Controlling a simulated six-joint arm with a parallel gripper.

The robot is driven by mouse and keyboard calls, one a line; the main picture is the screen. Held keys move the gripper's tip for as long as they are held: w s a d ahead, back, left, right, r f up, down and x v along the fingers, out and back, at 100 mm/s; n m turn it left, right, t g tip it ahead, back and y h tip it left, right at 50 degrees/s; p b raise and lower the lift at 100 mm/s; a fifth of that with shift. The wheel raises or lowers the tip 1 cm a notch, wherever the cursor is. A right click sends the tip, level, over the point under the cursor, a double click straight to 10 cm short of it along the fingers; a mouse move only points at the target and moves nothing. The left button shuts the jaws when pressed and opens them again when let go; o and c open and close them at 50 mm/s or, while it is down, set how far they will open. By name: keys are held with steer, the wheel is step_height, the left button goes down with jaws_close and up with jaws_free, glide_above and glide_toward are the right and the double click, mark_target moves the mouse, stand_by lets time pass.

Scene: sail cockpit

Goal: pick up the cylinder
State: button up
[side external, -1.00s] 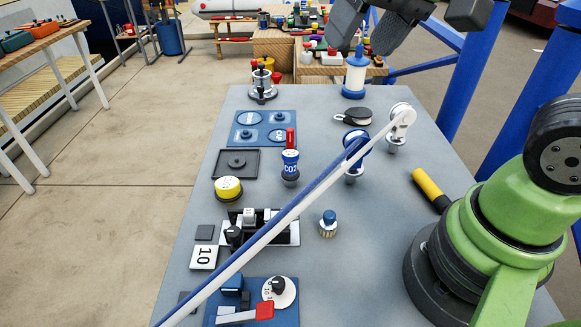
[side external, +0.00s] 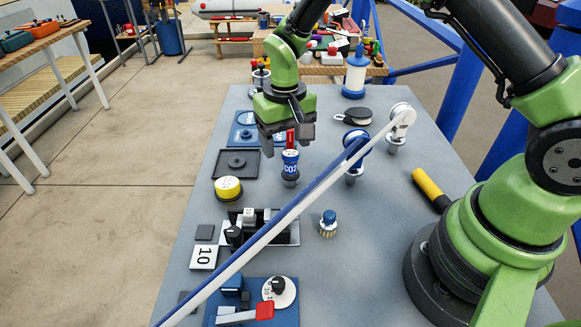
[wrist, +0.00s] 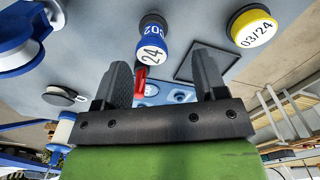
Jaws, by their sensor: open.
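The cylinder (side external: 290,166) is small, blue and white, with "CO2" lettering, and stands near the middle of the grey table in the side view. In the wrist view, both fingers of my gripper (wrist: 162,75) are spread wide.
A yellow-topped round tin (side external: 228,188) and a dark square tray (side external: 237,163) lie left of the cylinder. A blue winch-like fitting (side external: 354,165) stands to its right. A blue panel (side external: 245,128) lies behind.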

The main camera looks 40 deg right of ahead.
mark_target(290, 153)
steer(key=f, duration=0.6)
steer(key=shift+s+d, duration=0.35)
steer(key=c, duration=1.1)
